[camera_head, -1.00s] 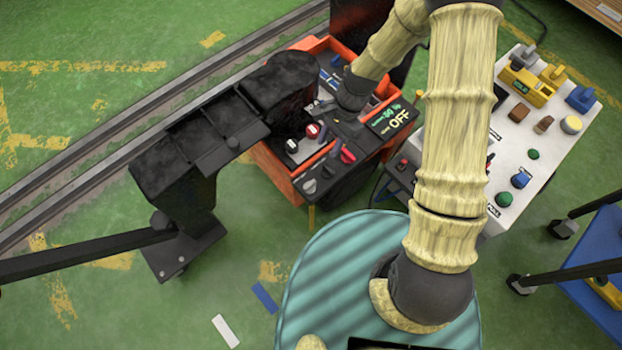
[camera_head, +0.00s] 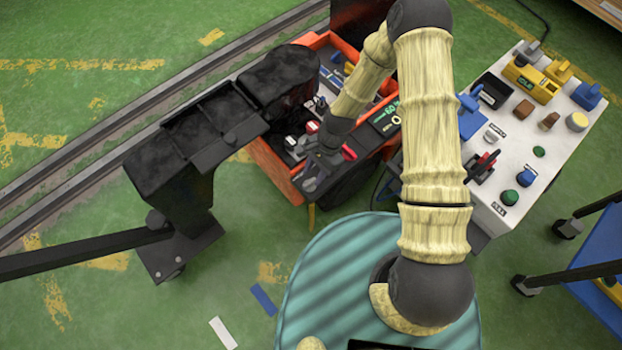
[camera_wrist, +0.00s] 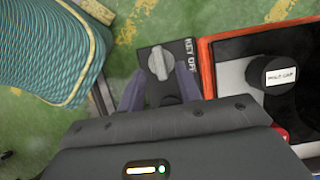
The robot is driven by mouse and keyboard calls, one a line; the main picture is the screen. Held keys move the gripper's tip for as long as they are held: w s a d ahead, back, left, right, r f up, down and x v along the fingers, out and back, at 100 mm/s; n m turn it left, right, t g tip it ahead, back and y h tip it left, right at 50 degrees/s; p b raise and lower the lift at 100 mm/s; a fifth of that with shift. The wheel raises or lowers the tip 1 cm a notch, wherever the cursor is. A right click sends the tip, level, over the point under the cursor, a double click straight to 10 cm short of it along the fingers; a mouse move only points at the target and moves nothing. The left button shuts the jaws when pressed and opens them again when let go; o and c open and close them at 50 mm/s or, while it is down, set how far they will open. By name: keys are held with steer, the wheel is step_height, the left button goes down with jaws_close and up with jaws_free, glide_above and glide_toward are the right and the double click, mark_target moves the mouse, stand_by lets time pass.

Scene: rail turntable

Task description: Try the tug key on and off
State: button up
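The tug key is a grey knob (camera_wrist: 158,62) on a dark plate marked "KEY OFF" in the wrist view. It also shows as a small grey knob (camera_head: 309,185) at the near corner of the orange tug (camera_head: 268,166). My gripper (camera_wrist: 160,72) is open, with one dark finger on each side below the key. The key lies between or just beyond the fingertips; I cannot tell whether they touch it. In the head view my wrist hangs over the tug's near panel and hides part of it. The tug's display (camera_head: 384,118) is partly covered by my arm.
A black cap labelled "POLE CAP" (camera_wrist: 272,74) stands right of the key, past an orange edge. A white control table (camera_head: 540,125) with coloured knobs is at the right.

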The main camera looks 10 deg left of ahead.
mark_target(310, 182)
steer(key=x, duration=0.3)
steer(key=shift+f, duration=0.15)
jaws_close()
